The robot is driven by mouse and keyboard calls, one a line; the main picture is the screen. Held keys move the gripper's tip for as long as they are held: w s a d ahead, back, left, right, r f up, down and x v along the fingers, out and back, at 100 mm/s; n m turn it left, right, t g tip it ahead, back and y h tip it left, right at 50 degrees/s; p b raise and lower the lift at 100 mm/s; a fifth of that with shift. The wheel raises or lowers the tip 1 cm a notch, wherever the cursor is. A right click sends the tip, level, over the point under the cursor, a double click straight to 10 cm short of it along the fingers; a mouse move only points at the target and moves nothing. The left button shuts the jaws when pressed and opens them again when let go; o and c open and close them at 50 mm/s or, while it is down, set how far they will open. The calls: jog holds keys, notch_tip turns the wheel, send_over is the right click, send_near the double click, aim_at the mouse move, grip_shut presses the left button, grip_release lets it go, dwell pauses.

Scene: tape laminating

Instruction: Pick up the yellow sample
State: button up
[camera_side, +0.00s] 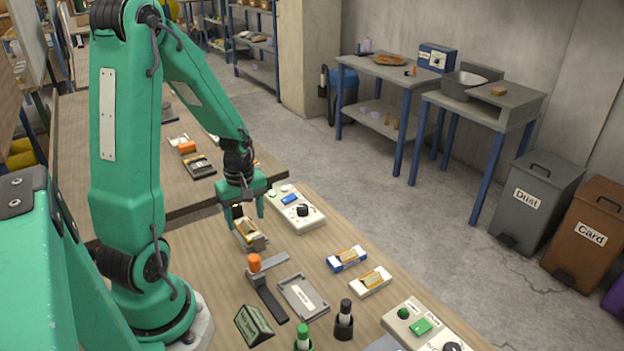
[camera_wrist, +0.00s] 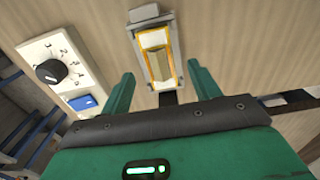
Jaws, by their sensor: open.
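The yellow sample (camera_side: 246,229) is a small pale piece with yellow edges, set in a grey holder (camera_side: 258,243) on the bench. My gripper (camera_side: 247,214) is just above it, pointing down, with its fingers apart. In the wrist view, the yellow sample (camera_wrist: 154,52) lies ahead of my open gripper (camera_wrist: 163,80), roughly in line with the gap between the fingers. The grey holder (camera_wrist: 150,13) shows at its far end. Nothing is between the fingers. I cannot tell the exact height of the fingertips above the sample.
A white control box (camera_side: 308,219) with a black knob and blue button stands close by my gripper. An orange-knobbed lever (camera_side: 255,263), grey tray (camera_side: 318,301), blue-ended piece (camera_side: 347,259) and white-ended piece (camera_side: 371,281) are nearer the camera. Bare bench lies between.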

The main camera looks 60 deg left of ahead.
aim_at(247, 224)
jog(key=shift+f, duration=1.5)
jog(key=shift+c, duration=0.2)
jog(key=c, duration=1.1)
jog(key=shift+r, duration=0.2)
jog(key=shift+r, duration=2)
jog(key=d+r, duration=0.2)
jog(key=d, duration=0.2)
jog(key=d+r, duration=0.2)
jog(key=d, duration=0.1)
jog(key=d+r, duration=0.2)
jog(key=d, duration=0.2)
jog(key=shift+w+d+r, duration=0.35)
